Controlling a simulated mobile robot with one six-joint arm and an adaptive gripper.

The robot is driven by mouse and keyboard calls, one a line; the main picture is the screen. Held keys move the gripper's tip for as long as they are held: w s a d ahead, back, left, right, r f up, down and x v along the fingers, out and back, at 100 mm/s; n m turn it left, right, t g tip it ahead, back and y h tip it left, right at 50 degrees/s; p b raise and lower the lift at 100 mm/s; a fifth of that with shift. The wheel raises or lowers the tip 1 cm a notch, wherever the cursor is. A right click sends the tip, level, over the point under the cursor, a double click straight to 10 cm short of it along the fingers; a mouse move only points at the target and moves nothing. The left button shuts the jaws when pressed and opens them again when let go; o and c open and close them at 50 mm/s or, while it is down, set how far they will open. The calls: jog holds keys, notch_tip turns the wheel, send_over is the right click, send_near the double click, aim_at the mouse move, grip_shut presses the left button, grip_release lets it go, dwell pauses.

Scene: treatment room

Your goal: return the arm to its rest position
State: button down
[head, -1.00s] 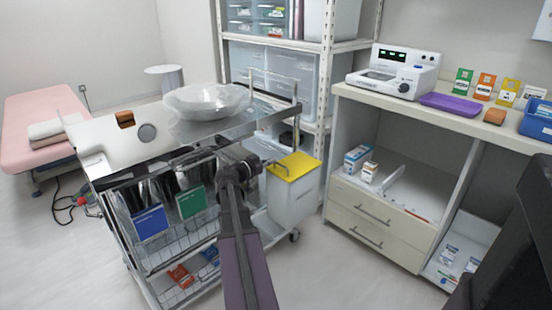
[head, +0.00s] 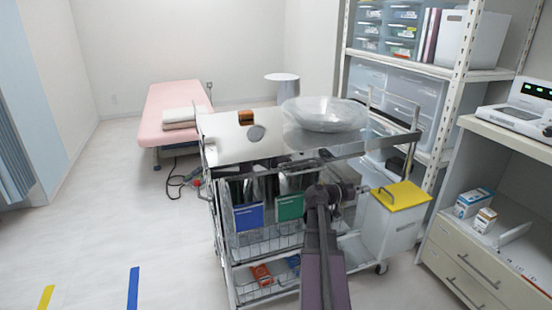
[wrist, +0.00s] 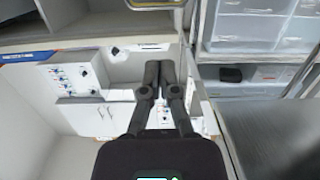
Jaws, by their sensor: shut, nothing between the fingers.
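My gripper (wrist: 159,68) shows in the wrist view with its two dark fingers close together, shut and empty. In the head view my arm (head: 325,240) rises from the bottom edge, in front of the steel trolley (head: 215,147). Its fingers cannot be made out clearly there against the trolley. The wrist view looks past the fingers to white cabinet fronts, with clear drawers (wrist: 250,28) at the upper right.
On the trolley are a clear-wrapped bowl (head: 325,115) and a small brown block (head: 246,118). A yellow-lidded bin (head: 400,195) hangs at its right end. A shelf rack and a counter cabinet (head: 480,272) stand right.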

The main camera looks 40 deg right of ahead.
jog(key=w+a+f+n+t+y, duration=0.2)
jog(key=w+a+f+n+y, duration=0.15)
jog(key=a, duration=0.65)
jog(key=w+a+f+n+t+y, duration=0.15)
jog(key=w+a+f+n, duration=0.3)
jog(key=a, duration=0.55)
jog(key=w+a+f+n+t+y, duration=0.25)
jog(key=w+a+f, duration=0.25)
jog(key=a, duration=0.5)
jog(key=s+a+f+n+y, duration=0.15)
jog(key=a+n+y, duration=0.3)
jog(key=a, duration=0.95)
jog(key=s+a+f+n+y, duration=0.15)
jog(key=a+n+y, duration=0.35)
jog(key=a, duration=1)
notch_tip(320, 180, up, 38)
jog(key=n+h+p, duration=0.1)
jog(key=p, duration=3.7)
jog(key=shift+w+d+f+g, duration=0.2)
jog(key=shift+w+g, duration=0.2)
